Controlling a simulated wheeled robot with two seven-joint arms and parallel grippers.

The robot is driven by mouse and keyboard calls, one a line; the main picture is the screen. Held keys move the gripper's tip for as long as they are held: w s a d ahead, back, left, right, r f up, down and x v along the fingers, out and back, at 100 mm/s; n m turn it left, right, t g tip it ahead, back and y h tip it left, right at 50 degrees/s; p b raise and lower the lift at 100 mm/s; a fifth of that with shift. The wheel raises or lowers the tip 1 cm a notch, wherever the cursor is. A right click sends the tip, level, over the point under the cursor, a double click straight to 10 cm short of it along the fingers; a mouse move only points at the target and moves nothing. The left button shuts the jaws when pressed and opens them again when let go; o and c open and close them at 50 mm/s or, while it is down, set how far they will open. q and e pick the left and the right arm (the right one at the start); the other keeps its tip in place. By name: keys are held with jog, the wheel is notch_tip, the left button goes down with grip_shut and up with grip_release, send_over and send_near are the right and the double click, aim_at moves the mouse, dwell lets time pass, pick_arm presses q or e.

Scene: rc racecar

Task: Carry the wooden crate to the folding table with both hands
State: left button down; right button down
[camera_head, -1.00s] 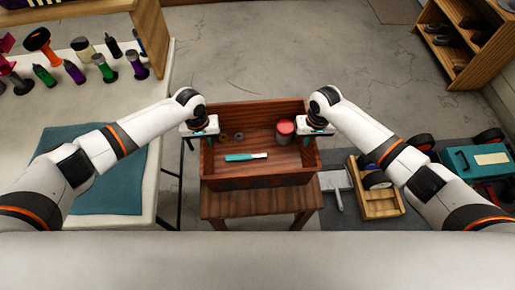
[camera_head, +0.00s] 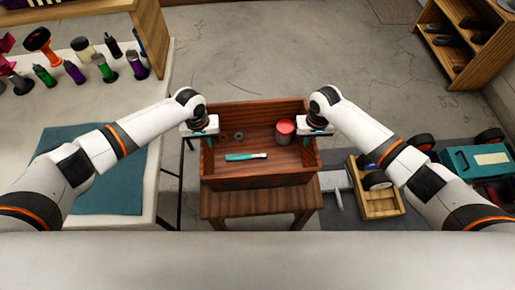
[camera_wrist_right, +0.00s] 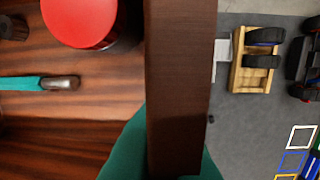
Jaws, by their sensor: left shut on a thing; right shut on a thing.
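The reddish-brown wooden crate (camera_head: 258,181) is upright at the centre of the head view, above or on a small wooden stool (camera_head: 258,203); I cannot tell if there is a gap. My left gripper (camera_head: 200,138) is shut on its left wall. My right gripper (camera_head: 314,138) is shut on its right wall; in the right wrist view its teal fingers straddle that wall (camera_wrist_right: 182,80). Inside the crate lie a red-lidded can (camera_head: 285,127), a teal-handled tool (camera_head: 245,156) and small dark rings (camera_head: 238,136). A light-topped table (camera_head: 125,225), probably the folding table, stands left with a teal mat (camera_head: 110,195).
Several bottles and tools (camera_head: 85,65) stand at the table's far end near a wooden shelf (camera_head: 150,40). On the right floor are a wooden tray with wheels (camera_head: 380,205), a teal box (camera_head: 475,162) and a shoe rack (camera_head: 465,40). The concrete floor beyond the crate is clear.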

pick_arm(q)
jog(key=shift+w+r, duration=0.1)
jog(key=shift+r, duration=0.05)
pick_arm(e)
jog(key=shift+w+r, duration=0.1)
jog(key=shift+r, duration=0.1)
